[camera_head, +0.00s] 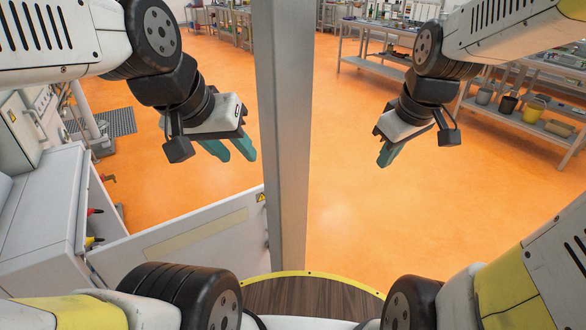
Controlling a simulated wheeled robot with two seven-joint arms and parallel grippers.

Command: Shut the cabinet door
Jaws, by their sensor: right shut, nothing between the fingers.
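A low white panel (190,240) with a warning label and a pale yellow strip runs from the white cabinet (45,205) at the left to a grey upright post (283,130). It looks like the cabinet door, standing out from the cabinet, but I cannot tell for certain. My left gripper (237,154) hangs above and beyond the panel, left of the post, with its two teal fingers apart and empty. My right gripper (384,160) is right of the post, over open floor, shut and empty. Neither gripper appears to touch the panel.
The post stands between my two grippers. Orange floor is clear behind and to the right. Metal workbenches (385,65) with pots and tools stand at the back right. Red (94,211) and yellow (92,241) parts show by the cabinet's side.

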